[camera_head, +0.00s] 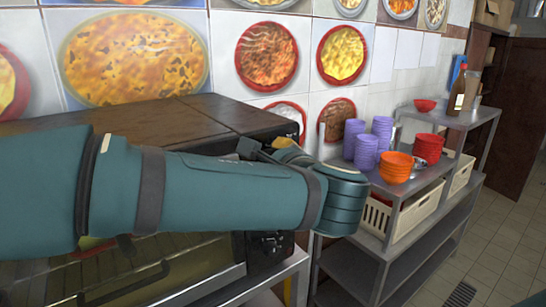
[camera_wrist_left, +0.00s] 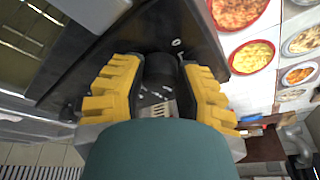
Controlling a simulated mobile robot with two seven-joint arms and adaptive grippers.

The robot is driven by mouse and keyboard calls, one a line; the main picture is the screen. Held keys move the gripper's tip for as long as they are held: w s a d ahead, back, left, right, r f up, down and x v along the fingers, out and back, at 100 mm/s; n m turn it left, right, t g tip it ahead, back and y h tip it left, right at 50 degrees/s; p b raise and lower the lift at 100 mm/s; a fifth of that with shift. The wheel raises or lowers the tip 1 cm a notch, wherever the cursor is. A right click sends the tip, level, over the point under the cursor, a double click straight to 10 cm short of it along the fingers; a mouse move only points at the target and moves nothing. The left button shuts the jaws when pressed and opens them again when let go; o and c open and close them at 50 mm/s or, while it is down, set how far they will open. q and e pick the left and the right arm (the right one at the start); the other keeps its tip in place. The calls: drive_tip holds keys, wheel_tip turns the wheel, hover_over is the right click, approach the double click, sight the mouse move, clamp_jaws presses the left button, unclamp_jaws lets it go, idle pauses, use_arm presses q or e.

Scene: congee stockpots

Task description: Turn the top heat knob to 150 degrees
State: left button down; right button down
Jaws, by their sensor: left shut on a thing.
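The oven (camera_head: 185,112) stands against the tiled wall, with its dark control panel at its right end. My left arm reaches across the front of the oven from the left. My left gripper (camera_head: 285,150) is at the upper part of that panel, and its wrist and fingers hide the top heat knob in the head view. In the left wrist view, the yellow fingers of my left gripper (camera_wrist_left: 160,84) are closed on both sides of a black round knob (camera_wrist_left: 160,68). The knob's setting cannot be read. My right gripper is not in view.
A lower knob (camera_head: 271,243) shows below my arm, beside the oven's glass door. A metal shelf (camera_head: 405,212) on the right holds purple cups (camera_head: 365,152), orange bowls (camera_head: 396,167) and red bowls (camera_head: 428,148). The tiled floor at far right is clear.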

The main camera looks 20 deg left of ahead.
use_arm(q)
drive_tip(key=c, duration=0.6)
unclamp_jaws()
drive_tip(key=shift+a, duration=0.15)
drive_tip(key=v, duration=1.2)
